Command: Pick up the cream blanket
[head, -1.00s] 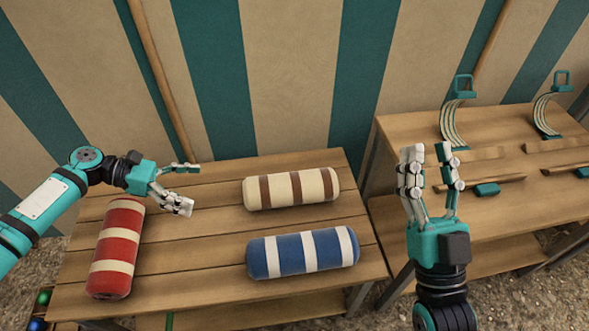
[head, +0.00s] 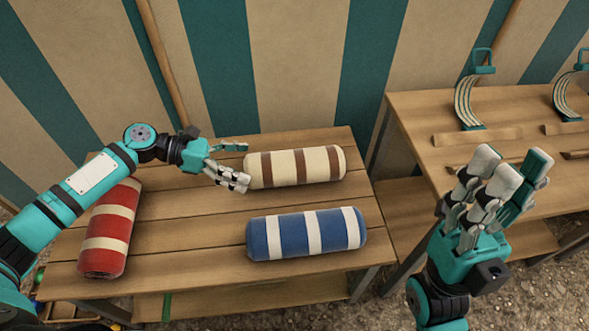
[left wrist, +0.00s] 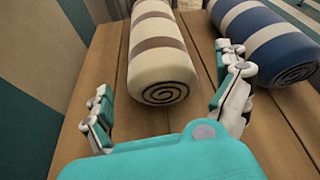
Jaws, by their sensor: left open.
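The cream blanket (head: 295,167) is a rolled bundle with brown stripes, lying lengthwise on the wooden table in the head view. In the left wrist view the cream blanket (left wrist: 160,60) shows its spiral end towards me. My left gripper (head: 240,163) is open at the blanket's left end, with one finger behind that end and the others in front of it. In the left wrist view its fingers (left wrist: 165,105) stand apart on either side of the blanket's line, with nothing between the tips. My right gripper (head: 505,180) is raised over the right side, its fingers apart and empty.
A blue blanket (head: 306,233) with white stripes lies just in front of the cream one. A red blanket (head: 109,230) lies at the table's left, partly under my left arm. A second table (head: 410,110) with curved strap racks (head: 465,102) stands at right. A striped wall rises behind.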

